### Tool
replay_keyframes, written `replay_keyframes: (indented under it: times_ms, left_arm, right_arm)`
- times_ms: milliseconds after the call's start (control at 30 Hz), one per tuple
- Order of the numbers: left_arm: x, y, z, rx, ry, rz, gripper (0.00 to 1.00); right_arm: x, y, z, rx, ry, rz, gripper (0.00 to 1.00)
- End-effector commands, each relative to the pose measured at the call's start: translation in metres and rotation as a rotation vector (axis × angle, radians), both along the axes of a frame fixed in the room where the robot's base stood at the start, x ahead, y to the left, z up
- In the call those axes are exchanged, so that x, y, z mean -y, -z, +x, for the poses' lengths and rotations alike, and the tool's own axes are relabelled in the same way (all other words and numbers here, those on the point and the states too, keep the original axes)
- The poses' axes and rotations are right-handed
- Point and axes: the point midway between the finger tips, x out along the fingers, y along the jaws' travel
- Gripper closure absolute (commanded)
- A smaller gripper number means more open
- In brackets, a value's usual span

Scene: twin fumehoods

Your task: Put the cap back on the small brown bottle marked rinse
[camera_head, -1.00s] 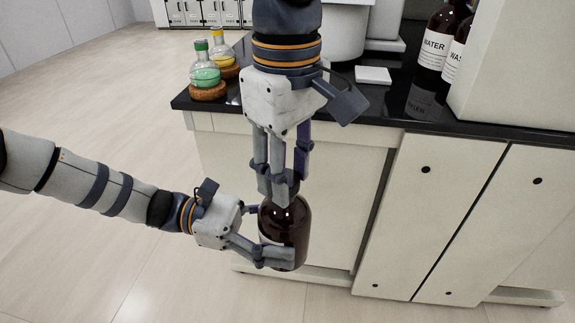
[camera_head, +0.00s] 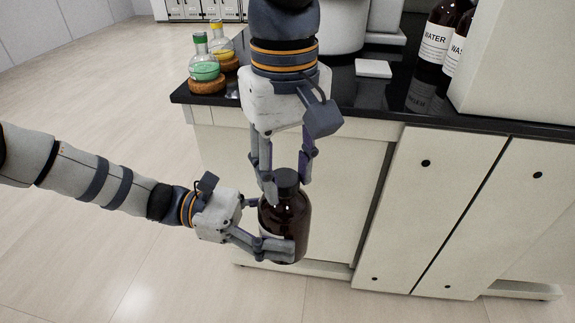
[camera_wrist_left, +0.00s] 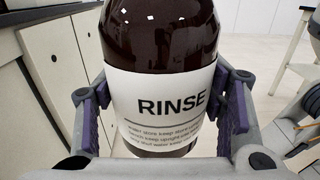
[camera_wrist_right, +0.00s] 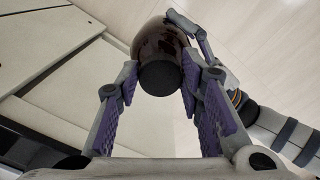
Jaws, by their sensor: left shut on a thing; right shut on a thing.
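The brown bottle (camera_head: 292,218) is held upright in front of the cabinet, clear of the counter. Its RINSE label (camera_wrist_left: 165,105) faces the left wrist camera. My left gripper (camera_head: 272,232) is shut around the bottle's body from the left. A black cap (camera_head: 287,178) sits on top of the bottle, and it also shows in the right wrist view (camera_wrist_right: 160,78). My right gripper (camera_head: 286,186) points down from above and is shut on the cap, one finger on each side. The neck under the cap is mostly hidden.
A dark counter (camera_head: 385,108) stands behind my grippers, with cabinet doors (camera_head: 440,210) below. On it are a green flask (camera_head: 203,68), a yellow flask (camera_head: 221,45), a white pad (camera_head: 373,68) and a WATER bottle (camera_head: 434,42). The floor at left is free.

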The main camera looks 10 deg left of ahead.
Motion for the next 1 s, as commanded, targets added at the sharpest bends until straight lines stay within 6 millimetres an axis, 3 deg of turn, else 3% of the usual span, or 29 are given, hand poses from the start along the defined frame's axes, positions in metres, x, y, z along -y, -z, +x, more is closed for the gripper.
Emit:
replay_keyframes:
  times_ms: [133,200,300,567,600,667,1000]
  left_arm:
    - [0.0000,-0.0019,0.0006,0.003,-0.001,-0.002,1.00]
    - [0.0000,-0.0018,0.0006,0.002,-0.001,-0.002,1.00]
    - [0.0000,-0.0017,0.0006,0.002,-0.001,-0.002,1.00]
    - [-0.0001,-0.0012,0.0002,0.002,0.000,-0.001,1.00]
    - [-0.0001,-0.0011,0.0002,0.002,0.000,-0.001,1.00]
    - [-0.0001,-0.0011,0.0001,0.002,0.000,-0.001,1.00]
    - [0.0001,-0.0017,0.0004,0.002,0.000,-0.002,1.00]
  right_arm:
    - [-0.0021,-0.0008,-0.0005,0.007,0.510,-0.006,0.76]
    - [-0.0028,-0.0004,-0.0003,0.005,0.678,-0.004,0.76]
    - [-0.0038,-0.0006,-0.0003,0.003,0.799,-0.002,0.76]
    - [-0.0045,0.0001,-0.0010,0.001,0.814,-0.003,0.76]
    - [-0.0045,0.0002,-0.0010,0.001,0.813,-0.003,0.59]
    - [-0.0045,0.0003,-0.0011,0.001,0.812,-0.003,0.46]
    - [-0.0047,-0.0045,-0.0010,0.001,0.810,-0.003,0.46]
